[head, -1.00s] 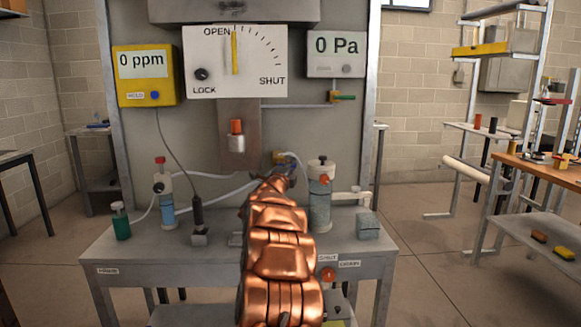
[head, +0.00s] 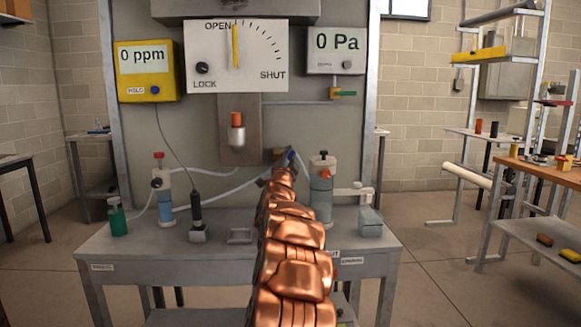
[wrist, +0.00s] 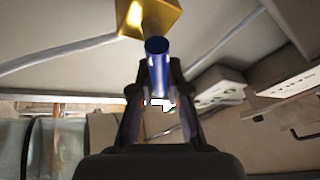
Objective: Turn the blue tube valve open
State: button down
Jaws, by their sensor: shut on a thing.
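The blue tube valve handle (wrist: 157,60) sticks out of a brass valve body (wrist: 150,16) in the wrist view. My gripper (wrist: 156,82) has one finger on each side of the blue tube and is shut on it. In the head view, my gripper (head: 281,169) is at the panel's lower middle, and a bit of the blue handle (head: 291,152) shows beside it. The brass body (head: 279,154) is mostly hidden behind my gripper there.
A grey bench (head: 140,248) stands below the panel. A clear cylinder (head: 321,195) with an orange knob is close to the right of my gripper. A pale hose (head: 225,194) runs to the left. An orange-topped fitting (head: 237,130) sits above.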

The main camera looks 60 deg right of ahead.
jog(key=n, duration=0.1)
jog(key=n+t+b, duration=0.2)
jog(key=n, duration=0.1)
jog(key=shift+w+a+r+y, duration=0.15)
jog(key=shift+w+r+y, duration=0.05)
jog(key=shift+r+y, duration=0.1)
jog(key=n, duration=0.1)
jog(key=n+t, duration=0.1)
jog(key=n, duration=0.1)
jog(key=n+t+y, duration=0.1)
jog(key=shift+w+a+r+b, duration=0.2)
jog(key=shift+w+r+b, duration=0.1)
jog(key=shift+b, duration=0.1)
jog(key=n, duration=0.1)
jog(key=n+t+y+p, duration=0.1)
jog(key=n, duration=0.1)
jog(key=w+n+t+y, duration=0.1)
jog(key=n, duration=0.1)
jog(key=shift+a+r, duration=0.35)
jog(key=shift+w+a+n+t+y+p, duration=0.15)
jog(key=shift+n+t+y+p, duration=0.25)
jog(key=shift+n, duration=0.4)
jog(key=shift+w+a+n+t+y+p, duration=0.1)
jog(key=shift+n+t+y+p, duration=0.25)
jog(key=shift+n, duration=0.45)
jog(key=shift+f, duration=0.1)
jog(key=c, duration=1.1)
grip_release()
jog(key=shift+c, duration=0.2)
